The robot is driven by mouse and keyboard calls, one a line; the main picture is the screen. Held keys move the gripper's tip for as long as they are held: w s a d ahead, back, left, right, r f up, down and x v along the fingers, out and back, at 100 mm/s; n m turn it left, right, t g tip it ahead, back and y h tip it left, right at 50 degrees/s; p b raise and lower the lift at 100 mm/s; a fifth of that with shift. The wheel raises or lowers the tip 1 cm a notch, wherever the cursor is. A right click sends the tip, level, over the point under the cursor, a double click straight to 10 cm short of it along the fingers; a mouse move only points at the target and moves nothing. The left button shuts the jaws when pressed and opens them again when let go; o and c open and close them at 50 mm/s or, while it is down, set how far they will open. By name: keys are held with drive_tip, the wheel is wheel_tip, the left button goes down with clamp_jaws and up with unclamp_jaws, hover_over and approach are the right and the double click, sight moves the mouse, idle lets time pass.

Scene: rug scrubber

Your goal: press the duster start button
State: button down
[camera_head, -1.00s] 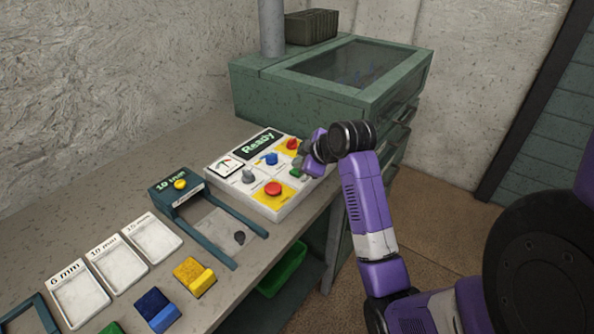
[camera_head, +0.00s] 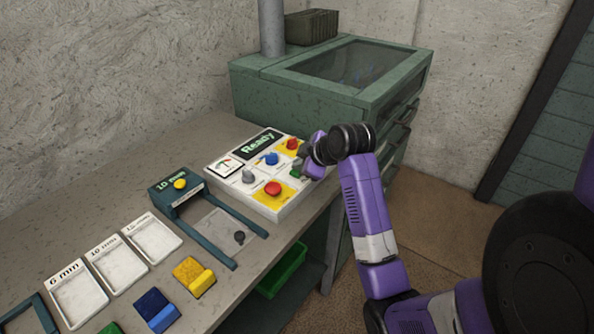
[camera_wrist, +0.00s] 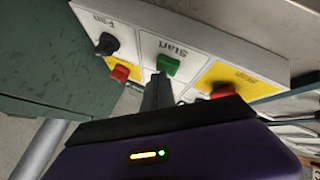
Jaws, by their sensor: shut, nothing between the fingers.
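The control panel (camera_head: 265,202) is a white sloped box with a display reading "Ready". Its green button, labelled "Start" in the wrist view (camera_wrist: 168,65), sits between a black "Fan" knob (camera_wrist: 107,44) and a yellow "Stop" patch with a red button (camera_wrist: 222,90). My gripper (camera_head: 303,164) is shut and empty over the panel's right side and largely hides the green button in the head view. In the wrist view its dark fingertips (camera_wrist: 160,80) reach right up to the green button; whether they touch it I cannot tell.
A green cabinet with a glass lid (camera_head: 345,65) stands behind. Trays, coloured blocks and a blue-green frame (camera_head: 215,187) lie to the left on the bench.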

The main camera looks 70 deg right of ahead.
drive_tip(key=shift+f, duration=0.25)
idle(0.3)
drive_tip(key=shift+r, duration=0.15)
drive_tip(key=shift+r+p, duration=0.8)
drive_tip(key=shift+p, duration=0.1)
drive_tip(key=shift+r, duration=0.1)
wheel_tip(320, 180, up, 5)
drive_tip(key=p, duration=0.5)
idle(0.6)
